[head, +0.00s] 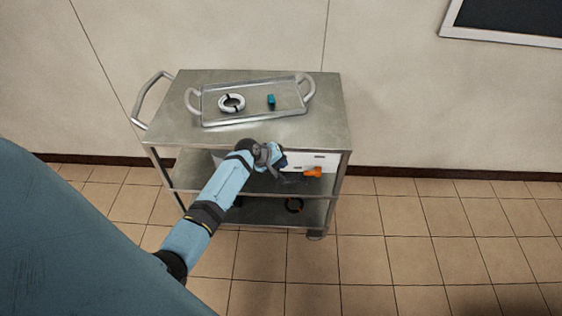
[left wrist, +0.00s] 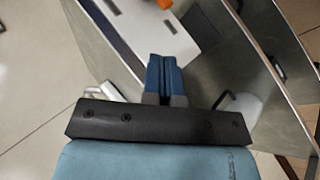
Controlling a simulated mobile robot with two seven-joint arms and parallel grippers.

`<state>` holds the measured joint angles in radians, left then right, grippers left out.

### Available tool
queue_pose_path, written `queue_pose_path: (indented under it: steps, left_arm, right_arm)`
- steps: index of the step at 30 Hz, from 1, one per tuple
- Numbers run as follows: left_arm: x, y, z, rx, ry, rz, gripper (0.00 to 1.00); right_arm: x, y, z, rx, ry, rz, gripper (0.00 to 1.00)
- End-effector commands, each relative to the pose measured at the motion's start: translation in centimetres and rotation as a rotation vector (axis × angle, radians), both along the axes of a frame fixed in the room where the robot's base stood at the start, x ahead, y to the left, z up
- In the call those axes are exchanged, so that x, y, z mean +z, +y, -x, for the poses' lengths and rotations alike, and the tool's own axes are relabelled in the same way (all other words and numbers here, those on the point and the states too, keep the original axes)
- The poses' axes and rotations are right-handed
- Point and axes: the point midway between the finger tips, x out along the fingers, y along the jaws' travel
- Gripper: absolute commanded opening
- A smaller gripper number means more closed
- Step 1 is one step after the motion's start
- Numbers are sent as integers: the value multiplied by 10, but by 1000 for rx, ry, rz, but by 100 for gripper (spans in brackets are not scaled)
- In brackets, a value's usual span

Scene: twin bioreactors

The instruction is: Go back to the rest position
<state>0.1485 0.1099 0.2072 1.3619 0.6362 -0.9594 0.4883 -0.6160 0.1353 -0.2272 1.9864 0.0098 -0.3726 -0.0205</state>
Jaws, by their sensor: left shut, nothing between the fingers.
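My left arm reaches in from the left in the head view. Its gripper (head: 281,161) is in front of the cart's front edge, below the top in the picture. In the left wrist view the two blue fingers of the gripper (left wrist: 165,62) are pressed together with nothing between them. My right gripper is not in view.
A steel cart (head: 325,105) stands against the wall. On its top is a tray (head: 222,120) with a white ring (head: 222,104) and a teal piece (head: 271,101). Lower down are a white box (head: 327,160) and an orange item (head: 313,172). Tiled floor (head: 430,230) is clear at right.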

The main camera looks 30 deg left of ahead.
Motion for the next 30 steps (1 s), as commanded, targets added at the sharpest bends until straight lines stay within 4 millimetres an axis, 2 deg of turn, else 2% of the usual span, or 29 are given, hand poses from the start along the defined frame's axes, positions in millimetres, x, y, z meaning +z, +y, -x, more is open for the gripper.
queue_pose_path:
  steps: [16, 19, 23, 26, 27, 30]
  left_arm:
    - [1, 0, 1, -1, 0, -1, 0]
    - [-4, -2, 9, -14, -6, -32, 0]
    - [-20, -15, 46, -91, -41, -177, 0]
    - [-32, -37, 92, -201, -101, -351, 0]
    - [-34, -48, 112, -254, -131, -420, 0]
    - [-31, -81, 163, -389, -222, -579, 0]
  right_arm:
    - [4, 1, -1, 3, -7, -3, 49]
    - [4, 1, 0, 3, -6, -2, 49]
    - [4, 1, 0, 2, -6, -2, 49]
    - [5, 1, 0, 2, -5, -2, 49]
    - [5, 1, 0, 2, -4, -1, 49]
    - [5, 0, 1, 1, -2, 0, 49]
